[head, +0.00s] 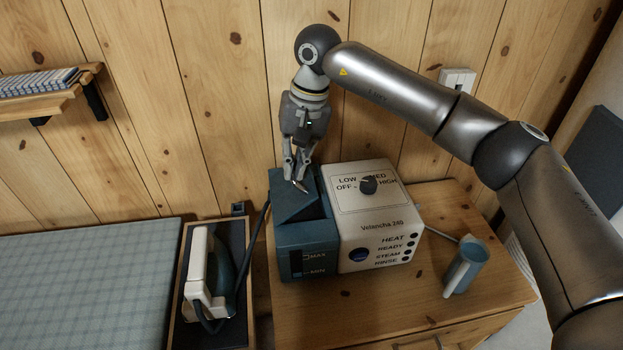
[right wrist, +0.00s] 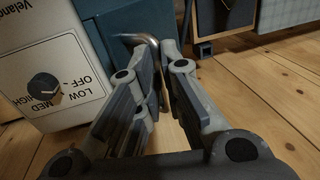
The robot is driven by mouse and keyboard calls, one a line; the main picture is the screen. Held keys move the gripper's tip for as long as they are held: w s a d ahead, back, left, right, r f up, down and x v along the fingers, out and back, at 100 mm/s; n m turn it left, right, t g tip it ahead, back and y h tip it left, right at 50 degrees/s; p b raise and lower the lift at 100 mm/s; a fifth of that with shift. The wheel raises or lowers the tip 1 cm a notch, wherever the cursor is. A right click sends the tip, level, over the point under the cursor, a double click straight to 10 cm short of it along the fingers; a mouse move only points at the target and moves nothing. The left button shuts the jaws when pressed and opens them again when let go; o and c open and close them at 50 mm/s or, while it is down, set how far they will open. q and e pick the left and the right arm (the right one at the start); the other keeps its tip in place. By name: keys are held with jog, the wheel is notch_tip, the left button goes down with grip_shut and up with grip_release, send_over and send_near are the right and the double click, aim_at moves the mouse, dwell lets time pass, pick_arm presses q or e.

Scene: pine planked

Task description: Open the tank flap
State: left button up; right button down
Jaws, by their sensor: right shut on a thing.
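The steam station has a blue tank (head: 292,240) on its left side with MAX and MIN marks on the front. The tank flap (head: 297,208) is a blue panel on top and looks tilted; how far it stands from the tank is hard to tell. My right gripper (head: 300,182) points down at the flap. In the right wrist view its fingers (right wrist: 156,62) are shut on a curved metal handle (right wrist: 140,38) beside the blue tank body. The fingers hide part of the handle. My left gripper is not in view.
The white housing (head: 378,215) with a dial (head: 368,185) adjoins the tank. An iron (head: 207,275) stands at left, beside a checked ironing surface (head: 80,290). The plank wall is close behind.

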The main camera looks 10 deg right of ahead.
jog(key=a, duration=0.2)
jog(key=shift+s+a+f, duration=0.35)
jog(key=shift+f, duration=0.05)
jog(key=c, duration=2.2)
grip_release()
jog(key=shift+a+h, duration=0.3)
jog(key=shift+a, duration=0.1)
jog(key=o, duration=0.5)
jog(key=shift+a, duration=0.25)
jog(key=shift+c, duration=0.2)
jog(key=shift+o, duration=1.2)
jog(key=shift+w, duration=0.1)
jog(key=shift+w+d, duration=0.2)
jog(key=shift+d, duration=0.15)
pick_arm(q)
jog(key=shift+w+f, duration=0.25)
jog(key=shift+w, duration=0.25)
pick_arm(e)
jog(key=shift+a+r, duration=0.1)
pick_arm(q)
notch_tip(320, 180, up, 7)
jog(key=p, duration=0.7)
pick_arm(e)
jog(key=a+r, duration=0.8)
jog(key=a, duration=0.1)
jog(key=shift+r, duration=0.4)
